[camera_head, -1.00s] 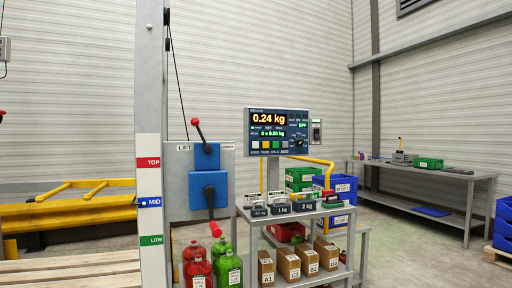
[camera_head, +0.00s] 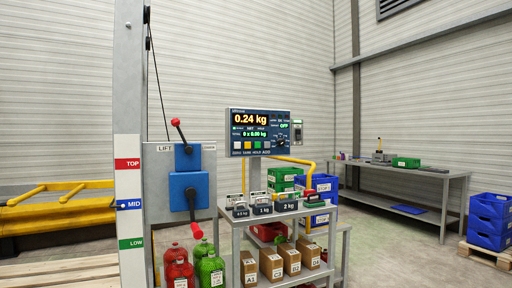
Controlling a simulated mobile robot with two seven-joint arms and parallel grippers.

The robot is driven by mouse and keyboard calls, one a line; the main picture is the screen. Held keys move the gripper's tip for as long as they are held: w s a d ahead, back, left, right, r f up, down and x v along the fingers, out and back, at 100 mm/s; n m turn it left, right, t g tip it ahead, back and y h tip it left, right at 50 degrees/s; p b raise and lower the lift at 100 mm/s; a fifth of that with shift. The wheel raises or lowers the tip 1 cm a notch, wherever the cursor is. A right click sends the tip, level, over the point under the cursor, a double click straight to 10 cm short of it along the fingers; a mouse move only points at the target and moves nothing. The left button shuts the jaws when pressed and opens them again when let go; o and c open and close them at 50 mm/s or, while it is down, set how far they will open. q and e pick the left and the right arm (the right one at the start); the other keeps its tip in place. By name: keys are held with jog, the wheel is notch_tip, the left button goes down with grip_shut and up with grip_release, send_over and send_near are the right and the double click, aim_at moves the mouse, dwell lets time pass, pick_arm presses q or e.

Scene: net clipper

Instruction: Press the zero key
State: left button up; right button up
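The scale's dark blue control panel (camera_head: 260,132) stands on a post behind the small grey cart. Its top display (camera_head: 250,119) reads 0.24 kg, and a smaller green line below reads 0 x 0.00 kg. A row of square keys runs along its lower edge. Neither of my grippers is in view, and nothing touches the panel.
A lift box (camera_head: 188,190) with red-ended levers stands left of the panel, beside a tall post (camera_head: 128,100). Weights (camera_head: 262,208) sit on the cart's top, in front of the panel. A workbench (camera_head: 400,172) and blue crates (camera_head: 490,222) stand at right.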

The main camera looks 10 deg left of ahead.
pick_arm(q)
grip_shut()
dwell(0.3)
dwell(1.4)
